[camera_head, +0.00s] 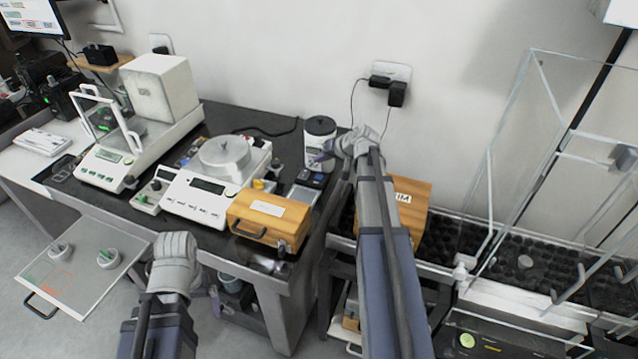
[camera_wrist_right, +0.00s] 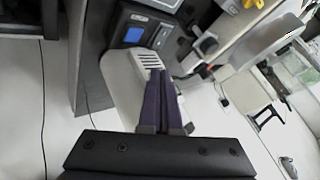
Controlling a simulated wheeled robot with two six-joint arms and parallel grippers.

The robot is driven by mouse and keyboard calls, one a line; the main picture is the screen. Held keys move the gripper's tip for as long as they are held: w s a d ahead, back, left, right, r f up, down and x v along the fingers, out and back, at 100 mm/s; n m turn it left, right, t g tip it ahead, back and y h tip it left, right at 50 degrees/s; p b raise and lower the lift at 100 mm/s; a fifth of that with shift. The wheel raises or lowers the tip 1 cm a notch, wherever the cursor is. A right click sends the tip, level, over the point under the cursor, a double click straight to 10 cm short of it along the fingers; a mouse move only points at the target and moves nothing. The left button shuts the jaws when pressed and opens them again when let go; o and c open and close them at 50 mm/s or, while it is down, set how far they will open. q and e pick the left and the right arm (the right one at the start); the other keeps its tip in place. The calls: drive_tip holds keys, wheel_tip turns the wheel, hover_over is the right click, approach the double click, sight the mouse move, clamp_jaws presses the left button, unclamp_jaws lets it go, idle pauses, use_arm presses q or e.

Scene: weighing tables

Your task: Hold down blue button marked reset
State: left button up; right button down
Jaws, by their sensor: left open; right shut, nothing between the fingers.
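A small black box (camera_head: 310,178) stands near the right end of the black table, beside a white round device with a dark top (camera_head: 320,128). No "reset" lettering is readable. My right gripper (camera_head: 319,157) is shut and empty, its dark purple fingertips (camera_wrist_right: 160,73) over the white vented device, short of the blue patch in the picture. My left gripper (camera_head: 214,296) is open, low in front of the table, largely hidden by its wrist.
A wooden box (camera_head: 268,217) and a white balance (camera_head: 205,190) stand left of the black box. Another wooden box (camera_head: 412,200) is behind my right arm. A clear enclosure (camera_head: 540,150) stands at the right. A grey tray (camera_head: 85,285) extends at the lower left.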

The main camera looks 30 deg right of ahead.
sight(321, 179)
use_arm(q)
drive_tip(key=shift+f+b, duration=1.75)
drive_tip(key=shift+f, duration=0.6)
use_arm(e)
drive_tip(key=shift+f, duration=2.35)
use_arm(q)
drive_tip(key=shift+f+b, duration=0.4)
use_arm(e)
drive_tip(key=shift+f, duration=0.4)
use_arm(q)
drive_tip(key=shift+f+b, duration=0.4)
use_arm(e)
drive_tip(key=shift+f, duration=0.35)
use_arm(q)
drive_tip(key=shift+r, duration=0.15)
use_arm(e)
drive_tip(key=shift+r, duration=0.1)
use_arm(q)
drive_tip(key=shift+r+p, duration=0.7)
drive_tip(key=shift+p, duration=0.15)
use_arm(e)
drive_tip(key=shift+r, duration=0.75)
wheel_tip(321, 179, up, 5)
drive_tip(key=p, duration=0.5)
use_arm(q)
wheel_tip(321, 179, up, 5)
drive_tip(key=shift+r, duration=0.1)
